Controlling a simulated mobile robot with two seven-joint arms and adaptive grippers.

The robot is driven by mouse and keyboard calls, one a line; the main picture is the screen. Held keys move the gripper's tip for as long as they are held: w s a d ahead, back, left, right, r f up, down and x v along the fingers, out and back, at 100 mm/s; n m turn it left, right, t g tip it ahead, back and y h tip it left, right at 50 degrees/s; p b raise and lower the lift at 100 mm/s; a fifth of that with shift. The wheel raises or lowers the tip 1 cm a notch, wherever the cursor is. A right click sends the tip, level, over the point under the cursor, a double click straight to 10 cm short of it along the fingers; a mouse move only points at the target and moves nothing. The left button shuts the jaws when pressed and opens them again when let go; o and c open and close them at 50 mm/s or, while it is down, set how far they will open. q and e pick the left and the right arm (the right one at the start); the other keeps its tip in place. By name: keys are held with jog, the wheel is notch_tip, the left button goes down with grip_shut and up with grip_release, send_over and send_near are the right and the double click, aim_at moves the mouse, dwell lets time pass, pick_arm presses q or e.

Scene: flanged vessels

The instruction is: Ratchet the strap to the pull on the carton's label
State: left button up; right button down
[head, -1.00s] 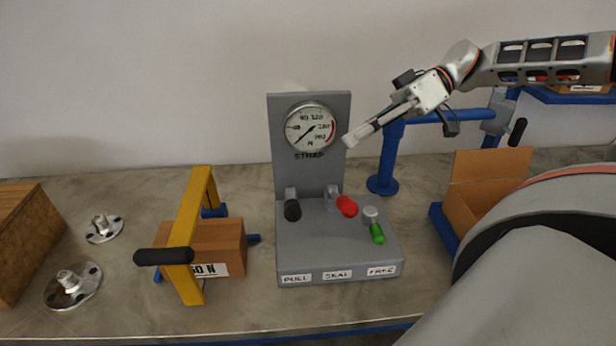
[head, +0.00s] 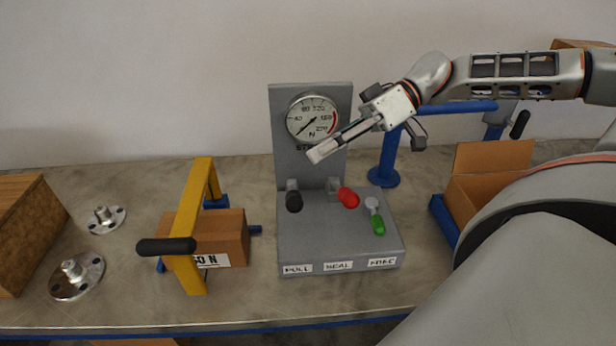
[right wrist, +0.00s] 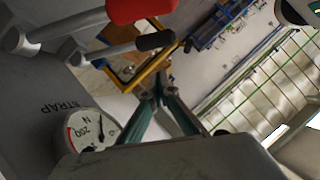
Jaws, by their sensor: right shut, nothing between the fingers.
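The grey strapping console (head: 340,240) stands mid-bench with a round strap gauge (head: 312,118) on its upright panel. Its levers are black (head: 293,200) over PULL, red (head: 348,197) over SEAL and green (head: 377,223) over FREE. The carton (head: 232,236) sits under the yellow frame (head: 191,220); its label (head: 212,260) is partly hidden by the frame, with only "0 N" readable. My right gripper (head: 315,155) is shut and empty in front of the panel below the gauge, above the levers. In the right wrist view, the gauge (right wrist: 92,130) and red lever (right wrist: 140,8) show. My left gripper is not in view.
Two metal flanges (head: 77,276) lie left of the yellow frame, beside a brown box (head: 25,230). An open carton (head: 480,190) and a blue post (head: 388,155) stand right of the console.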

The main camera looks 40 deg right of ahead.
aim_at(293, 194)
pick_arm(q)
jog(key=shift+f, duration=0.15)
pick_arm(e)
jog(key=shift+s+a+f, duration=0.2)
jog(key=shift+a+f, duration=0.75)
jog(key=shift+f, duration=0.1)
jog(key=shift+s+a+f, duration=0.15)
jog(key=shift+a+f, duration=0.75)
jog(key=shift+f, duration=0.15)
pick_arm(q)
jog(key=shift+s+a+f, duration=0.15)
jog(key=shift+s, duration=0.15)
pick_arm(e)
jog(key=s+f, duration=0.1)
jog(key=s+a+f, duration=0.1)
jog(key=f, duration=0.1)
jog(key=shift+s+a+f, duration=0.2)
jog(key=shift+f, duration=0.05)
jog(key=shift+r, duration=0.1)
